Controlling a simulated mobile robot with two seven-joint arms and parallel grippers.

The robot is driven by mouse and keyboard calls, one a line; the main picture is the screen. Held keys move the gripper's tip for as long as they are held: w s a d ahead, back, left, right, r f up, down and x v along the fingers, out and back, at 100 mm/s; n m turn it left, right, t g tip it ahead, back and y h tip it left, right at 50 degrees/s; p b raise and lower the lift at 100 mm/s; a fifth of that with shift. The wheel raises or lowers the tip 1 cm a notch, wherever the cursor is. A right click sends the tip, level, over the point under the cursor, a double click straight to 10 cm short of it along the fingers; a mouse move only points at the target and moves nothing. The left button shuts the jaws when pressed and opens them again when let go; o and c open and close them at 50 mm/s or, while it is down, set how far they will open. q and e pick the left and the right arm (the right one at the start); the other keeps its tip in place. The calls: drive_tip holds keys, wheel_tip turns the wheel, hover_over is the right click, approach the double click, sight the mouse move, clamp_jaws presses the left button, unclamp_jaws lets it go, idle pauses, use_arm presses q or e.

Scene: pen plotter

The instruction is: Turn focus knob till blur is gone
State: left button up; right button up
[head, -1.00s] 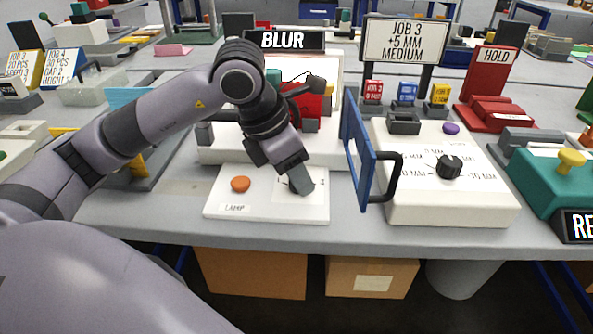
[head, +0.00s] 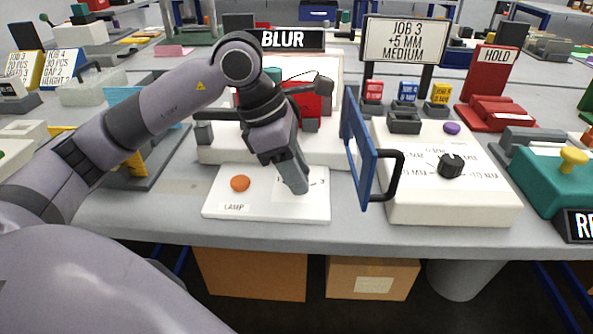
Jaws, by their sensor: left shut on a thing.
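My left gripper (head: 298,188) points down onto the right part of a white panel (head: 265,210) at the table's front. It is shut on the focus knob, which the fingers hide; part of a dial marking with a "3" shows beside it. An orange lamp button (head: 240,183) sits on the same panel, left of the gripper, above the word LAMP. A black sign (head: 283,39) behind my arm reads BLUR. The plotter (head: 340,150) behind the panel, with a red carriage (head: 311,106), is partly covered by my arm. My right gripper is not in view.
A blue frame with a black handle (head: 360,150) stands upright right of the panel. Beyond it is a white box with a black dial knob (head: 451,166). A sign (head: 405,41) reads JOB 3, +5 MM, MEDIUM. A teal unit with a yellow knob (head: 572,158) is at far right.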

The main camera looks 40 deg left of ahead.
use_arm(q)
drive_tip(key=m+g, duration=0.1)
drive_tip(key=m, duration=0.2)
drive_tip(key=shift+w+m, duration=0.1)
drive_tip(key=shift+m, duration=0.2)
drive_tip(key=shift+m+g+h, duration=0.3)
drive_tip(key=shift+m+g, duration=0.3)
drive_tip(key=shift+m, duration=0.9)
drive_tip(key=o, duration=1)
drive_tip(key=shift+o, duration=0.2)
